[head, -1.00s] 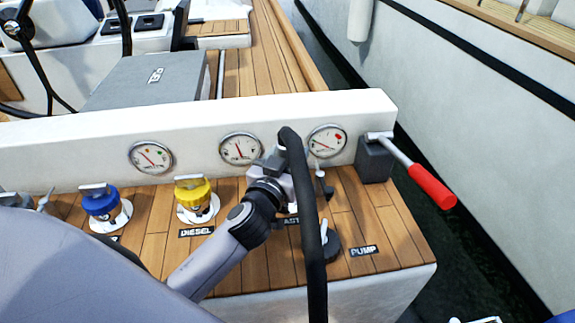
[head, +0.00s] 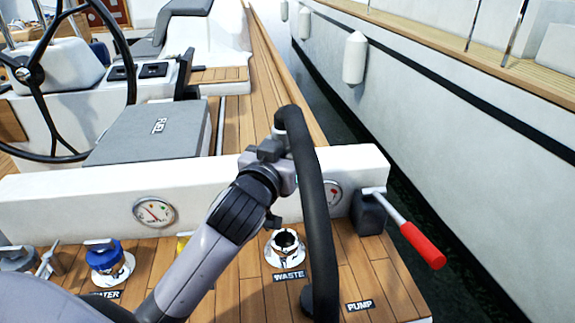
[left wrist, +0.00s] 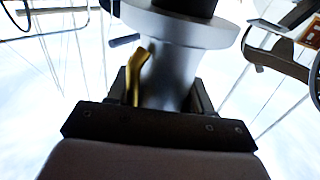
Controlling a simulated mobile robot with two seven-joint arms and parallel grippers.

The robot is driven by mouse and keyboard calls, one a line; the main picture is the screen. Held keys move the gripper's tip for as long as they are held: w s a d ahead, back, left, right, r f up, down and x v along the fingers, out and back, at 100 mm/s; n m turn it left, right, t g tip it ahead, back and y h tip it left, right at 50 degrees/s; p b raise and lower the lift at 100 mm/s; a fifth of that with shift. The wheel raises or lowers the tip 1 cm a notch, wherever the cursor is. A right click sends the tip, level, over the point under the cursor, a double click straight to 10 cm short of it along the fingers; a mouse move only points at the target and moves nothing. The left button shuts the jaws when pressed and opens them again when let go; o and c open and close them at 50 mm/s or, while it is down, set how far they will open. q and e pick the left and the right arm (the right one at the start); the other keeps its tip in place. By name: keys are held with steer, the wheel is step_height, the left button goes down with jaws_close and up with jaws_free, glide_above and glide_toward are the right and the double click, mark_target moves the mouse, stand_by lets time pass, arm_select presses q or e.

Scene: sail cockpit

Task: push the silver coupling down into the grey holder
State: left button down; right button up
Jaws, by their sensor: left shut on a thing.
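My left gripper (head: 274,158) is shut on the silver coupling, which fills the space between its fingers in the left wrist view (left wrist: 170,75). The coupling has a wide pale flange (left wrist: 180,28) and a brass-coloured lever (left wrist: 141,75) at its side. In the head view the gripper and the black hose (head: 318,215) mostly hide the coupling. The hose arches from the gripper down to the counter. The gripper is raised above the open waste fitting (head: 286,243). I cannot make out the grey holder for certain. My right gripper is not in view.
A white coaming with gauges (head: 154,212) runs behind the counter. The grey pump block (head: 370,213) with its red-handled lever (head: 423,245) stands at the right. A blue-capped fitting (head: 105,257) is at the left. Beyond are a grey box (head: 150,128) and the steering wheel.

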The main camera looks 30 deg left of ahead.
mark_target(281, 122)
arm_select(q)
step_height(281, 122, up, 2)
steer(key=shift+r, duration=0.2)
steer(key=shift+r+p, duration=0.45)
steer(key=shift+r, duration=0.15)
step_height(281, 122, up, 3)
steer(key=p, duration=0.3)
steer(key=shift+f, duration=0.15)
steer(key=shift+f, duration=0.1)
